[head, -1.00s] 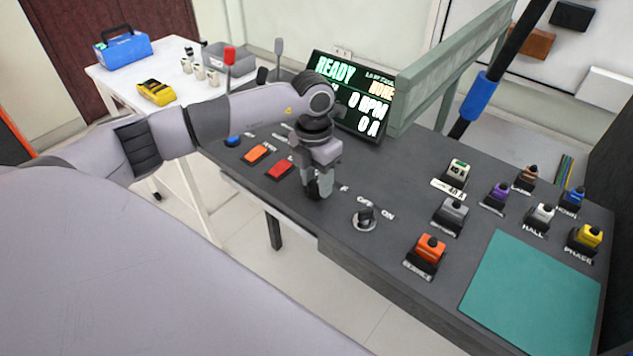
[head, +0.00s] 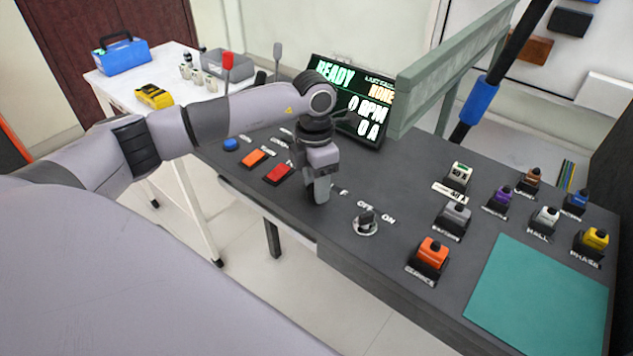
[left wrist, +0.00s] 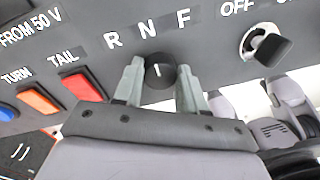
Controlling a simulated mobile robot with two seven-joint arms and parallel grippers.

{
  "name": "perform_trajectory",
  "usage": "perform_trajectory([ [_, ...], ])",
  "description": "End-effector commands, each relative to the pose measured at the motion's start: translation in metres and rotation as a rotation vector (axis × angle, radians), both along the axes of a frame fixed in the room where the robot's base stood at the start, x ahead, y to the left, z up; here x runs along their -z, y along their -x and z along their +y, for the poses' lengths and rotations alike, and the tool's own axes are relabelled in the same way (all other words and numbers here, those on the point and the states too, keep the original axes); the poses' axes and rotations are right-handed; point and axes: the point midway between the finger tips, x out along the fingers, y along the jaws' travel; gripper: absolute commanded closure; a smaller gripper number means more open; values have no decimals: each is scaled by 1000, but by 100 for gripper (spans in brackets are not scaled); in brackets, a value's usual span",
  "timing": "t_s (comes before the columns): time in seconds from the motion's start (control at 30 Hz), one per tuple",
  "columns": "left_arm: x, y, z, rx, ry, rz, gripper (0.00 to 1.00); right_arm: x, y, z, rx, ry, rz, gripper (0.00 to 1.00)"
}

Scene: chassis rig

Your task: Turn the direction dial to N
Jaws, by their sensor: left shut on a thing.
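The direction dial (left wrist: 158,71) is a round black knob with a white line, below the letters R, N and F in the left wrist view. The white line points nearly straight up the picture, roughly toward the N (left wrist: 147,30). My left gripper (left wrist: 157,78) has its grey fingers on both sides of the dial, shut on it. In the head view my left gripper (head: 319,195) points down at the console and hides the dial. My right gripper is not in view.
The OFF/ON switch (head: 366,222) sits just right of the gripper, and red (head: 279,174) and orange (head: 255,159) buttons sit left. The display (head: 347,98) reads READY, NONE, 0 RPM and 0 A. Several labelled blocks and a teal mat (head: 540,295) lie farther right.

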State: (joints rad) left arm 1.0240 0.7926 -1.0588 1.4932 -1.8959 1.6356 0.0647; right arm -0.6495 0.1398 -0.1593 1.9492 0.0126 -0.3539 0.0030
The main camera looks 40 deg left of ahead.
Motion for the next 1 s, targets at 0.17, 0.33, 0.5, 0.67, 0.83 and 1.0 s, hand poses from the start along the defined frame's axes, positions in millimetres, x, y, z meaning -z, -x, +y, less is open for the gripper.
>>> perform_trajectory([
  [0.17, -2, -1, 0, -2, 3, -6, 50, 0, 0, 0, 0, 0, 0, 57],
  [0.33, -1, -1, 0, -2, 2, -3, 34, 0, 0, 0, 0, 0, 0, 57],
  [0.5, -1, -1, 0, -2, 1, -2, 34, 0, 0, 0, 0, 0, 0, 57],
  [0.67, -16, -2, 1, -2, 1, -7, 34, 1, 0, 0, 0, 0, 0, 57],
  [0.83, -45, -3, 2, -1, 1, -8, 34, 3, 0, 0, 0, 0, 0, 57],
  [1.0, -66, -3, 3, -1, 1, -6, 34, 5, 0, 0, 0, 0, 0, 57],
])
